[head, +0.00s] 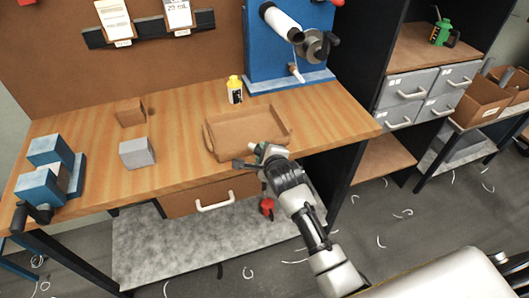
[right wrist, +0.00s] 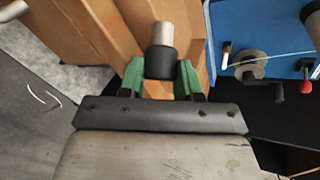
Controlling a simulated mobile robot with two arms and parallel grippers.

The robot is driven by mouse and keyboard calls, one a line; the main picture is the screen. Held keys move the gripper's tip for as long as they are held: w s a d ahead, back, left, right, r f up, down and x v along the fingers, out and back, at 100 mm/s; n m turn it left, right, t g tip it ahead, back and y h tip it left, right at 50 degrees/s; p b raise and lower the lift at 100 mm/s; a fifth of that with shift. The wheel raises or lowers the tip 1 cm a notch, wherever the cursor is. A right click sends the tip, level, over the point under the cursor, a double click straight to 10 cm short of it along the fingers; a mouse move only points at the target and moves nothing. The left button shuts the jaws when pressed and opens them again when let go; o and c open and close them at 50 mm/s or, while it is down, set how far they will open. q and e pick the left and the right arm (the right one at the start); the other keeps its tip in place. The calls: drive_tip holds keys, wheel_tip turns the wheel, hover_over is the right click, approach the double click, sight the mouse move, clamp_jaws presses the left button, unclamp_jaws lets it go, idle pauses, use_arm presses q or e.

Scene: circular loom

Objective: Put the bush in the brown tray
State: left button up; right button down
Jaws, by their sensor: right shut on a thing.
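The brown tray (head: 240,126) lies on the wooden bench, and its inside looks empty. My right gripper (head: 262,156) is at the tray's front right side, by the bench's front edge. In the right wrist view its green fingers (right wrist: 161,78) are shut on the bush (right wrist: 161,55), a short cylinder with a silver end and a wider black part. The bush's black part sits between the fingers and the silver end points away from the gripper. In the head view the bush is too small to make out clearly. My left gripper is not in view.
A yellow-and-black bottle (head: 235,90) stands behind the tray, near a blue machine with a crank (head: 290,50). A grey block (head: 137,153), a brown block (head: 131,112) and a blue vise-like fixture (head: 48,170) are to the left. The bench (head: 345,120) is clear right of the tray.

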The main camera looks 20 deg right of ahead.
drive_tip(key=c, duration=0.8)
unclamp_jaws()
drive_tip(key=shift+f, duration=0.15)
drive_tip(key=v, duration=1.2)
drive_tip(key=shift+r+b, duration=0.35)
drive_tip(key=shift+b, duration=0.05)
